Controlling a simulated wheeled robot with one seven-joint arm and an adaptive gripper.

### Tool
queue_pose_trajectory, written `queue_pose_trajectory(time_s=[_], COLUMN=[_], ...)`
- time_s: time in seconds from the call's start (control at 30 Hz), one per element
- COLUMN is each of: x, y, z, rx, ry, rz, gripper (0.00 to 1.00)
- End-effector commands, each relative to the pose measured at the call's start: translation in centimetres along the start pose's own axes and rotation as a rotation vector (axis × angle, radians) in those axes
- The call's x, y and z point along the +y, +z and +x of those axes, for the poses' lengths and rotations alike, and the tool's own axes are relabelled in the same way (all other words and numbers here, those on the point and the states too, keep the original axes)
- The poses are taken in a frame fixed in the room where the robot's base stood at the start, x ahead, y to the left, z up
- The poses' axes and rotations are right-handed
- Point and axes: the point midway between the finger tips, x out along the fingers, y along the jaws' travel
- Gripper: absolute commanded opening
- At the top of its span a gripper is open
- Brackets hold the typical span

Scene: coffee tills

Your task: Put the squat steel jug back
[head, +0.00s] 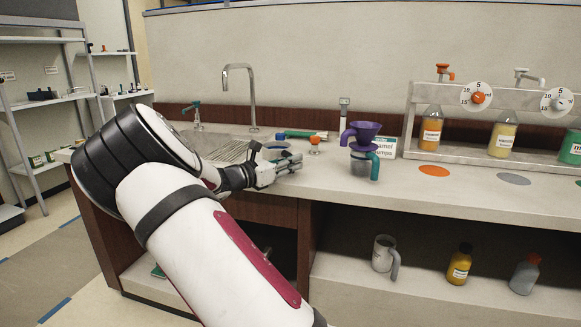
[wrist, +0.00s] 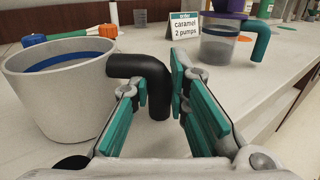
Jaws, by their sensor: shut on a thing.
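A wide, squat pale-grey jug (wrist: 62,95) with a black handle (wrist: 155,85) and a blue band inside its rim is at the left of the wrist view. In the head view it is at the sink's right side, largely hidden behind my gripper, with its rim (head: 275,145) showing. My gripper (head: 290,163) has its teal-padded fingers on either side of the black handle, shut on it; the fingers (wrist: 160,98) also show in the wrist view. The jug is upright; I cannot tell whether it touches the counter.
A purple dripper (head: 363,131) sits on a clear, teal-handled server (head: 361,163), beside a "caramel 2 pumps" card (head: 386,147). Bottles and pumps stand on a rack (head: 458,155) at right. An orange disc (head: 434,170) lies before it. A grey mug (head: 382,252) and bottles are below.

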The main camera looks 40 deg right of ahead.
Motion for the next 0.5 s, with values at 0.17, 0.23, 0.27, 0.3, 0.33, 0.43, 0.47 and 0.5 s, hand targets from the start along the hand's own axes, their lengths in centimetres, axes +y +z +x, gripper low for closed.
queue_pose_trajectory(time_s=[0.17, 0.23, 0.27, 0.3, 0.33, 0.43, 0.47, 0.5], x=[-0.04, -0.04, -0.04, -0.04, -0.04, -0.04, -0.04, -0.04], y=[-0.03, -0.02, -0.06, -0.15, -0.23, -0.31, -0.30, -0.31], z=[0.04, 0.04, 0.04, 0.04, 0.04, 0.03, 0.03, 0.03], rx=[-0.001, -0.001, -0.001, -0.001, -0.001, -0.001, -0.001, -0.001], ry=[-0.001, -0.001, -0.001, -0.001, -0.001, 0.000, 0.000, 0.000], rz=[0.003, 0.003, 0.003, 0.003, 0.003, 0.003, 0.003, 0.003], gripper=[0.00, 0.00, 0.00, 0.00, 0.00, 0.32, 0.36, 0.36])
